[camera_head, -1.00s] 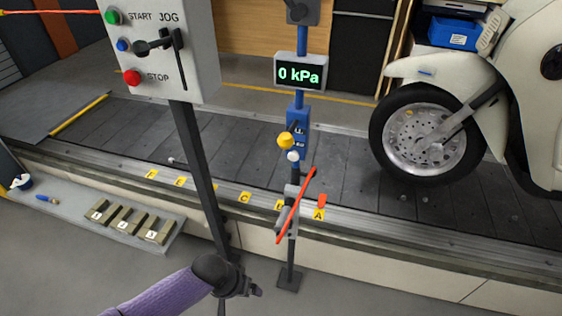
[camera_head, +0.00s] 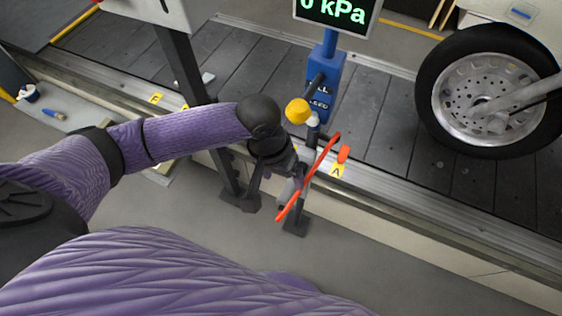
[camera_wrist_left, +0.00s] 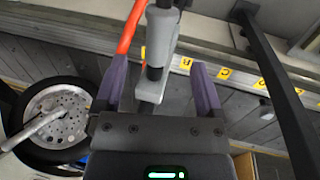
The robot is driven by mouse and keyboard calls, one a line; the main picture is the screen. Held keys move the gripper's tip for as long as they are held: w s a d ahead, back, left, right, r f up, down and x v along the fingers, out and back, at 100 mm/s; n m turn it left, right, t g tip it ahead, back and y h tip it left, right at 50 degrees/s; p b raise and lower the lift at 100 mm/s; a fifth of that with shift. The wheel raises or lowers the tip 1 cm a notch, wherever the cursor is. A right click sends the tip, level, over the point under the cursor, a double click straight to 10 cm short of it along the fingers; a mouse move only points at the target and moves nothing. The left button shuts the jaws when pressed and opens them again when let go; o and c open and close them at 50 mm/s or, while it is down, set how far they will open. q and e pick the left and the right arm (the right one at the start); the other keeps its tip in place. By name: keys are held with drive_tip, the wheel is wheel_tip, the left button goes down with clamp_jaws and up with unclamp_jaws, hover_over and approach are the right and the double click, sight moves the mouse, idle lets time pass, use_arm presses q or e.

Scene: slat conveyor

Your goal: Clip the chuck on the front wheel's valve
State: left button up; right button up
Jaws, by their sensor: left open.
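My left gripper (camera_head: 290,178) is at the blue air post, and its purple fingers stand apart in the left wrist view (camera_wrist_left: 160,85). The grey chuck (camera_wrist_left: 161,35) with its black collar lies between the open fingers, with gaps on both sides. In the head view the chuck (camera_head: 289,191) is partly hidden by the gripper. A red hose (camera_head: 323,160) runs beside it. The front wheel (camera_head: 490,98) stands on the slats at the right, and it shows at left in the left wrist view (camera_wrist_left: 52,115). I cannot make out its valve. My right gripper is not in view.
The blue post (camera_head: 325,80) carries a yellow knob (camera_head: 298,111) and a display (camera_head: 338,14), its top cut off. A dark control-box post (camera_head: 182,70) stands left of it. Yellow letter tags line the conveyor's metal edge (camera_head: 420,202). The floor in front is clear.

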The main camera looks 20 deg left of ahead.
sight(288, 191)
use_arm(q)
drive_tip(key=b+x, duration=0.3)
drive_tip(key=x, duration=0.3)
drive_tip(key=shift+f, duration=0.4)
drive_tip(key=shift+d+f+b, duration=0.1)
drive_tip(key=shift+f+b, duration=0.1)
drive_tip(key=shift+b, duration=0.1)
drive_tip(key=shift+r, duration=0.15)
drive_tip(key=c, duration=0.4)
clamp_jaws()
drive_tip(key=shift+c, duration=1.2)
unclamp_jaws()
clamp_jaws()
